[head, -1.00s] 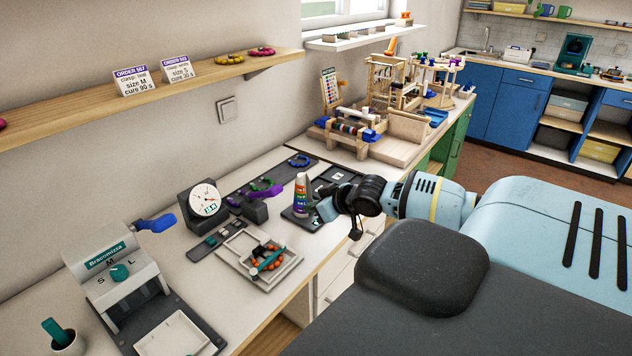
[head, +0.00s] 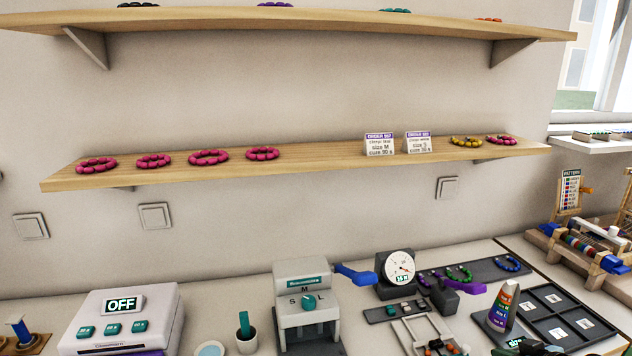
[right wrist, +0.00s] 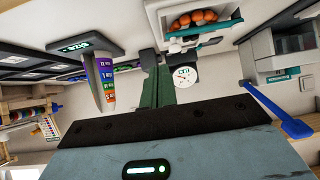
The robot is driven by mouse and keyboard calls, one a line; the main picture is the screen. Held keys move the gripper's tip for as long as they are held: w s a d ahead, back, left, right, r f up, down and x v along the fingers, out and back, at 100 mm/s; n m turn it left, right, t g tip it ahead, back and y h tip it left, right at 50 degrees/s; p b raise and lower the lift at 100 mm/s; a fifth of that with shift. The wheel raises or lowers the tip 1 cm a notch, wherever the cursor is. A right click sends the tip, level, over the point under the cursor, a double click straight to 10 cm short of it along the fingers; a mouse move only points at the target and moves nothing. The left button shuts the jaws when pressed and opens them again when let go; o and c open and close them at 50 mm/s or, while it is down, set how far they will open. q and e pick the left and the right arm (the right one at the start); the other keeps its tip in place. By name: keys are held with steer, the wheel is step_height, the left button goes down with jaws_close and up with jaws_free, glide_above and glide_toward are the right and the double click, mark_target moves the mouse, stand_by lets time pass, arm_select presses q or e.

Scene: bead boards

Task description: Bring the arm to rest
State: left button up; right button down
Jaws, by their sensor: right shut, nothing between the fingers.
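My right gripper (right wrist: 158,65) is shut, with its dark green fingers together and nothing between them in the right wrist view. In the head view only a dark part of it (head: 530,346) shows at the bottom edge, below the coloured cone. The cone (head: 502,304) stands upright on a dark base; it also shows in the right wrist view (right wrist: 105,82), left of the fingers and apart from them. My left gripper is not in view.
A white tray (right wrist: 170,43) with orange beads lies near the fingers. The dial gauge (head: 399,267), the press with a blue lever (head: 305,275) and the box reading OFF (head: 160,305) stand along the bench. A wooden shelf (head: 320,155) holds bracelets and two order cards.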

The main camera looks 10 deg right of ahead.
steer(key=s+a+f+y, duration=0.1)
steer(key=s+a+f, duration=0.9)
steer(key=a+f, duration=0.3)
steer(key=s+a+f, duration=0.2)
steer(key=s+a, duration=0.4)
steer(key=s, duration=0.1)
steer(key=s+a+f+g, duration=0.1)
steer(key=s+a+f, duration=0.2)
steer(key=s+a, duration=0.4)
steer(key=shift+s+a+f+n+h, duration=0.15)
steer(key=shift+s+n+h, duration=0.15)
steer(key=shift+h, duration=0.1)
